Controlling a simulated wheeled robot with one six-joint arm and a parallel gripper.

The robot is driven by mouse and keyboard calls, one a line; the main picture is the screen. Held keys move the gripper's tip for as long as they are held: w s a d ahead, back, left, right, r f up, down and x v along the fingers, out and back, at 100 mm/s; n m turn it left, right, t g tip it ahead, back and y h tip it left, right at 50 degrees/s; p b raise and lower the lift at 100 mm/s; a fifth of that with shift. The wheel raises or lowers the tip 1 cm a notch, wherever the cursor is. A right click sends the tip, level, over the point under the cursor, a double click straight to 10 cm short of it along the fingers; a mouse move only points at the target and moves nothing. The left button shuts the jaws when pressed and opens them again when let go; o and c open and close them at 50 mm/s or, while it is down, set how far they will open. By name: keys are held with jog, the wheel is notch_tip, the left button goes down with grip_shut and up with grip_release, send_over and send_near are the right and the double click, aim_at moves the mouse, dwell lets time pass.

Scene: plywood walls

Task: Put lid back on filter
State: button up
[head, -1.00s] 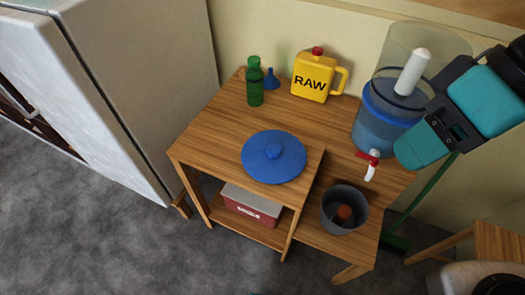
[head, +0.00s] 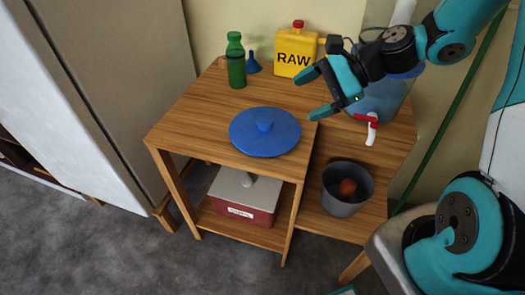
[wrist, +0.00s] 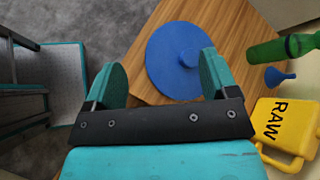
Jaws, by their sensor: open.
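The blue lid (head: 265,132), round with a small knob on top, lies flat on the wooden table. It also shows in the wrist view (wrist: 168,62), beyond and between my fingers. The filter (head: 380,98) is a clear container with a blue lower part and a red-and-white tap, at the right of the table. My arm hides much of its upper part, and its white inner cartridge (head: 404,12) shows at the top edge. My gripper (head: 316,93) is open and empty, above the table to the right of and above the lid, apart from it.
A green bottle (head: 236,62), blue funnel (head: 253,64) and yellow RAW jug (head: 296,50) stand along the table's back. A grey bucket (head: 346,188) stands on the lower shelf, near a red box (head: 243,195). A white cabinet (head: 100,90) is at left.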

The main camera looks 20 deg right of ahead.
jog(key=w+d+f+m+t+b, duration=0.3)
jog(key=d+f+m+t, duration=0.1)
jog(key=d+f+m, duration=0.45)
jog(key=m, duration=0.1)
send_near(268, 121)
jog(key=shift+y, duration=0.3)
jog(key=x, duration=0.9)
jog(key=shift+f+b, duration=0.25)
jog(key=shift+b, duration=0.15)
jog(key=c, duration=1.1)
jog(key=shift+r, duration=0.15)
